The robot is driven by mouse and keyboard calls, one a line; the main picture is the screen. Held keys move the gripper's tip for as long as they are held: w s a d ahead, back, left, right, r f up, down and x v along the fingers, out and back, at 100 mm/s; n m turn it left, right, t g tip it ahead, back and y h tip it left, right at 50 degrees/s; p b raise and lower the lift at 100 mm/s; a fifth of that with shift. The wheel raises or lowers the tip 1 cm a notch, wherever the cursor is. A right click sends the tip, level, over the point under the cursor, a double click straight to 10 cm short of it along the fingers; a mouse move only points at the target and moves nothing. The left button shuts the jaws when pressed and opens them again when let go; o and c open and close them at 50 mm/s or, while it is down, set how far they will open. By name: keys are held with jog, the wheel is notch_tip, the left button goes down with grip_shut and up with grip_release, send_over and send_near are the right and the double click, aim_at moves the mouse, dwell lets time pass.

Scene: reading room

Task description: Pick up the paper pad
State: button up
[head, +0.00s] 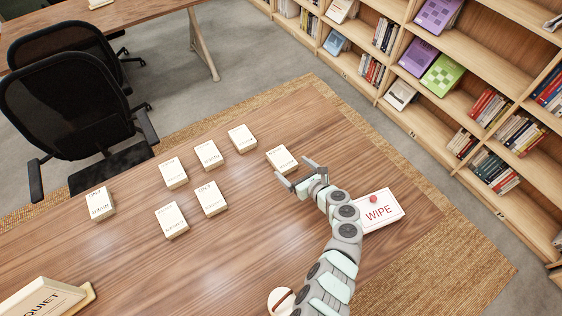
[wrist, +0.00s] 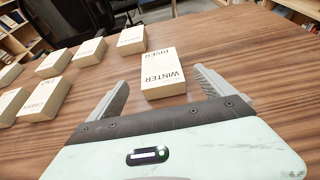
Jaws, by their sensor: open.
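Several cream paper pads with dark printed words lie on the wooden table; I cannot tell from the words which one the task means. The nearest pad (head: 281,158) lies apart from the others, just beyond my gripper (head: 293,171). In the wrist view this pad (wrist: 163,76) reads "WINTER RIVER", upside down, and lies ahead of my two spread fingers. My gripper is open and empty, with no visible contact with the pad. Other pads lie to the left, such as a back one (head: 241,138), a front one (head: 171,221) and the leftmost one (head: 100,203).
A white card reading "WIPE" (head: 378,212), with a small red thing (head: 374,199) on it, lies right of my arm. A "QUIET" sign (head: 42,300) stands at the front left. A black chair (head: 70,105) stands behind the table; bookshelves (head: 470,90) line the right.

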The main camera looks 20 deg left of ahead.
aim_at(282, 158)
jog(key=b+x, duration=0.4)
jog(key=x, duration=0.3)
jog(key=shift+f, duration=0.1)
jog(key=shift+w+a+b, duration=0.35)
jog(key=shift+a+b, duration=0.15)
jog(key=shift+b, duration=0.05)
jog(key=c, duration=1.6)
